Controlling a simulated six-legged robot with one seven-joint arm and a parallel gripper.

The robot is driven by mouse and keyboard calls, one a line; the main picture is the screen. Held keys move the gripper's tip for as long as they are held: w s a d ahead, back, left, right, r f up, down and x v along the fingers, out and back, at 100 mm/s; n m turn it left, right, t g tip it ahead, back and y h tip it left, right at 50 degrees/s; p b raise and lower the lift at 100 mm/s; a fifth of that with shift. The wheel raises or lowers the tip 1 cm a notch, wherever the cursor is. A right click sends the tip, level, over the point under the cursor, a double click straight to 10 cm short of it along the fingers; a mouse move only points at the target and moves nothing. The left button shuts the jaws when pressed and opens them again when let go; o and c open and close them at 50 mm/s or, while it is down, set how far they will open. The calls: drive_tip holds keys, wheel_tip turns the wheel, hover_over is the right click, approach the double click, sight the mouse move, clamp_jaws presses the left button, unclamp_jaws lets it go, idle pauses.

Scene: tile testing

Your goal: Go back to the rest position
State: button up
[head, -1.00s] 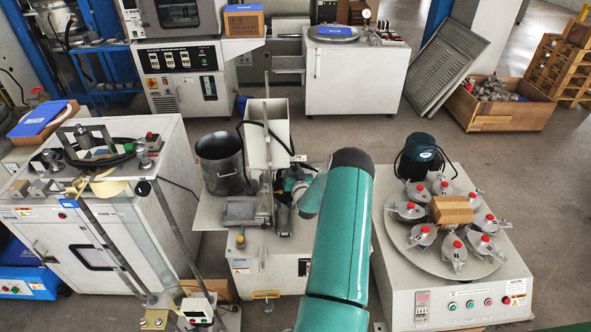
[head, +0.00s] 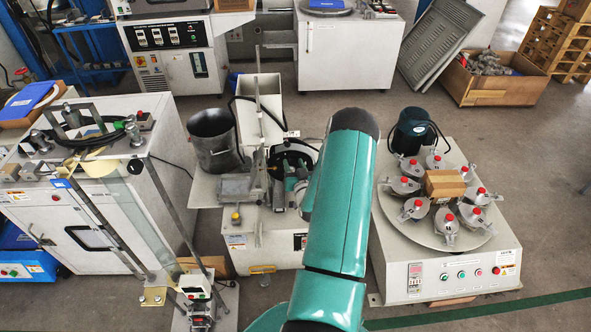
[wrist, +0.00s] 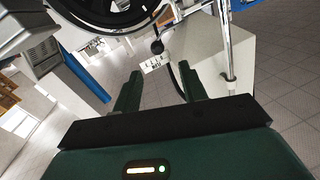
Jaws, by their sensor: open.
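My teal arm rises from the bottom middle of the head view and hides part of the middle machine (head: 262,255). My gripper shows in the wrist view (wrist: 160,90), with two dark green fingers spread apart and nothing between them. In that view a black wheel-like part (wrist: 105,10) and a metal rod (wrist: 228,45) of a machine are close beyond the fingers.
A round-table machine (head: 440,270) with several red-capped clamps and a cardboard box (head: 444,185) stands at right. A white cabinet machine (head: 90,225) with upright posts stands at left. A metal pot (head: 214,140) is on the middle machine.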

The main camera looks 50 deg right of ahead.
drive_tip(key=shift+v, duration=1.05)
drive_tip(key=shift+w, duration=0.1)
drive_tip(key=w+a+r+n+g+y, duration=0.1)
drive_tip(key=w+a+r+n+y, duration=0.2)
drive_tip(key=w+a+r, duration=0.5)
drive_tip(key=w+a+r+n+g+y, duration=0.15)
drive_tip(key=w+a+r, duration=0.35)
drive_tip(key=r, duration=0.5)
drive_tip(key=s+a+r+n+g+y, duration=0.2)
drive_tip(key=a+r, duration=0.5)
drive_tip(key=a, duration=0.2)
drive_tip(key=s+a+r+n+g+y, duration=0.1)
drive_tip(key=s+a+r, duration=0.3)
drive_tip(key=a, duration=0.3)
drive_tip(key=s+a+r+n+g+y, duration=0.1)
drive_tip(key=s+a+r, duration=0.35)
drive_tip(key=a, duration=0.35)
drive_tip(key=s+a+r+g+y, duration=0.1)
drive_tip(key=s+a, duration=0.4)
drive_tip(key=s, duration=0.3)
drive_tip(key=s+a+r+n+g+y, duration=0.1)
drive_tip(key=s+a, duration=0.4)
drive_tip(key=s, duration=0.3)
drive_tip(key=shift+a, duration=0.35)
